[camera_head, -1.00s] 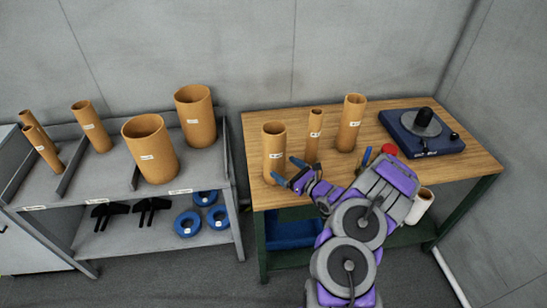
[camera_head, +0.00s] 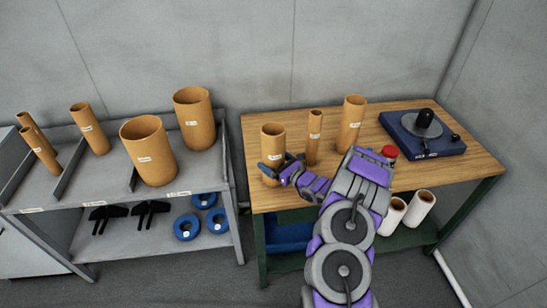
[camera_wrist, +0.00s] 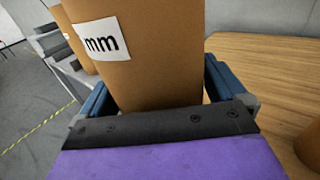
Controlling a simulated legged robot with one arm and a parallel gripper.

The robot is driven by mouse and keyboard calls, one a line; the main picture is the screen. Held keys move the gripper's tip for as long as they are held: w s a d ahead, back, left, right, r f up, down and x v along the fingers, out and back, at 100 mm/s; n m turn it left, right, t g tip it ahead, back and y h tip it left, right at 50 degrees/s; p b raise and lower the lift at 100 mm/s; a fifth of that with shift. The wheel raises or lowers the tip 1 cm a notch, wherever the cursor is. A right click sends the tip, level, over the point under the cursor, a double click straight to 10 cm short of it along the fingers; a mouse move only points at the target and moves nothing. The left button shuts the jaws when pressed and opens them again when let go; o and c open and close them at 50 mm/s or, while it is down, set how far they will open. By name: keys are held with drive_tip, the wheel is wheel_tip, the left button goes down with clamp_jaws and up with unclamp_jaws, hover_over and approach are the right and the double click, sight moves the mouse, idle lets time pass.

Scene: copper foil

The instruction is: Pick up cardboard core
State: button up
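Several brown cardboard cores stand upright on the wooden table. The left one (camera_head: 273,139) is a mid-size tube with a white label. A thin core (camera_head: 314,138) and a taller one (camera_head: 351,123) stand to its right. My gripper (camera_head: 268,166) is at the lower part of the left core. In the wrist view, its blue fingers are spread, one on each side of this core (camera_wrist: 155,60), whose label reads "mm". The core stands between the fingers; I cannot tell whether they touch it. Its base is partly hidden by my gripper.
A blue device with a grey disc (camera_head: 422,134) sits at the right of the wooden table (camera_head: 460,168). A red-topped object (camera_head: 390,152) is beside my arm. A grey shelf (camera_head: 95,186) at left holds several larger and thinner cores. White rolls (camera_head: 419,207) are below the table.

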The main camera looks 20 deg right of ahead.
drive_tip(key=c, duration=0.8)
drive_tip(key=shift+r, duration=0.1)
